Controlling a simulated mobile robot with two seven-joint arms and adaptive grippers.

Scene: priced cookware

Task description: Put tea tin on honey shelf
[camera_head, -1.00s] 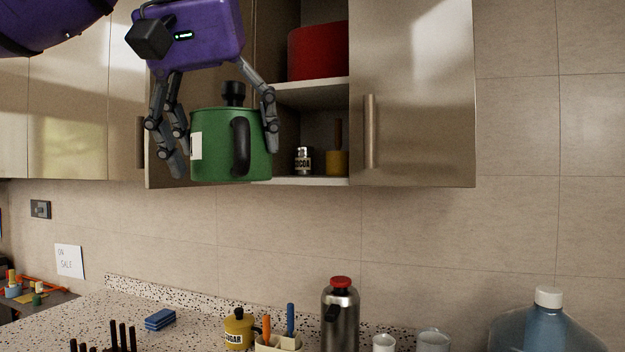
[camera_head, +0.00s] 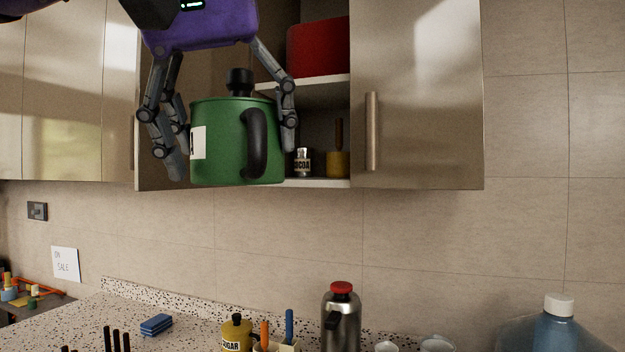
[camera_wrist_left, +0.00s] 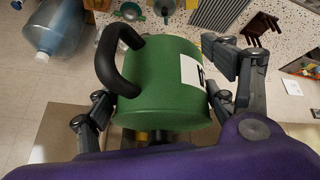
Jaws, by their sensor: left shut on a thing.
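My left gripper (camera_head: 230,148) is shut on the green tea tin (camera_head: 222,120), with its fingers on both sides of the body. The tin is upright, with a black knob, a black handle and a white label on which only an "A" shows. It hangs in front of the open cupboard and hides part of it. In the left wrist view the tin (camera_wrist_left: 165,90) sits between the fingers (camera_wrist_left: 158,95). The lower shelf (camera_head: 325,183) holds a small cocoa jar (camera_head: 302,164) and a yellow pot with an upright stick (camera_head: 338,164), whose name I cannot read. My right gripper is not in view.
A red container (camera_head: 320,48) stands on the upper shelf (camera_head: 318,92). The cupboard door (camera_head: 425,95) is at right. Below, the speckled counter (camera_head: 115,320) bears a sugar pot (camera_head: 236,333), a steel flask (camera_head: 341,315) and a blue sponge (camera_head: 156,324). A water bottle (camera_head: 556,328) is at right.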

